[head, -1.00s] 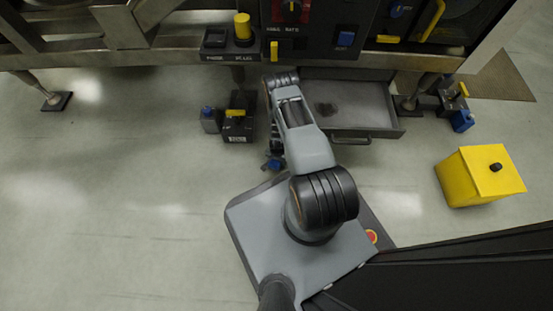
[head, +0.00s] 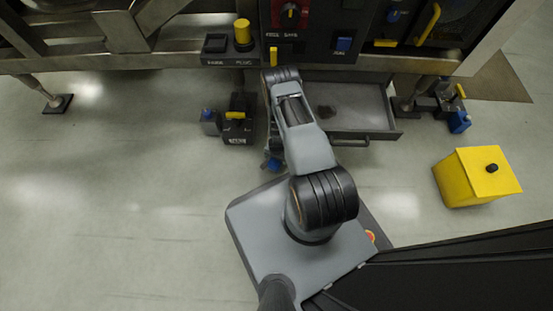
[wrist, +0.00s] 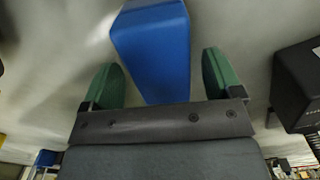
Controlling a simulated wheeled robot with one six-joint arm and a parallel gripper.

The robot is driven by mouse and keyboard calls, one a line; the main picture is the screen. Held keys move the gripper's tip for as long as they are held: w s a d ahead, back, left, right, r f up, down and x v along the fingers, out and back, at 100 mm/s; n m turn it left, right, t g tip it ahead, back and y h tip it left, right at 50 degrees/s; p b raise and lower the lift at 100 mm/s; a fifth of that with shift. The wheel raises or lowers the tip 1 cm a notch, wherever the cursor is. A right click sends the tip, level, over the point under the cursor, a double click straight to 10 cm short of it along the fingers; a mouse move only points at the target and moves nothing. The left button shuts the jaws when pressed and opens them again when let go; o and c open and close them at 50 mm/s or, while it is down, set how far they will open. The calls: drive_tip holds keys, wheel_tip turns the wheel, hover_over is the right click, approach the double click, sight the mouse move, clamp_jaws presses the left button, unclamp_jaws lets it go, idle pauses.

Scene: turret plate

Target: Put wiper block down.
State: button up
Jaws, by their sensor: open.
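A blue block, which I take as the wiper block (wrist: 152,45), fills the middle of the wrist view. It lies between and beyond the two green fingers of my gripper (wrist: 163,68). The fingers are spread, with a gap on each side of the block. What is under the block cannot be told. In the head view a small blue patch (head: 272,164) shows beside the lower end of my arm, probably the same block, low over the floor. My arm hides most of the gripper there.
An open grey drawer (head: 375,104) juts out right of my arm, under the control panel. A dark box with a yellow handle (head: 237,128) and a small blue-topped container (head: 209,122) stand at left. A yellow box (head: 464,180) stands at right.

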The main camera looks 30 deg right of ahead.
wheel_tip(320, 180, up, 8)
drive_tip(key=p, duration=0.4)
drive_tip(key=shift+r+p, duration=0.15)
drive_tip(key=shift+p, duration=0.15)
drive_tip(key=w+a+r+n+t, duration=0.1)
drive_tip(key=w+a+r+n, duration=0.15)
drive_tip(key=r, duration=1.15)
drive_tip(key=w+a+r+n, duration=0.15)
drive_tip(key=w+r, duration=0.25)
drive_tip(key=r, duration=1)
drive_tip(key=s+a+r+n, duration=0.2)
drive_tip(key=s+r+n, duration=0.1)
drive_tip(key=s+r, duration=0.5)
drive_tip(key=s+a+r+n+t, duration=0.1)
drive_tip(key=s+a+r+n, duration=0.1)
drive_tip(key=s+r, duration=0.6)
wheel_tip(320, 180, up, 7)
drive_tip(key=shift+s+a+f+n+t, duration=0.2)
drive_tip(key=shift+n+t, duration=0.1)
drive_tip(key=shift+n, duration=0.4)
drive_tip(key=shift+r, duration=0.15)
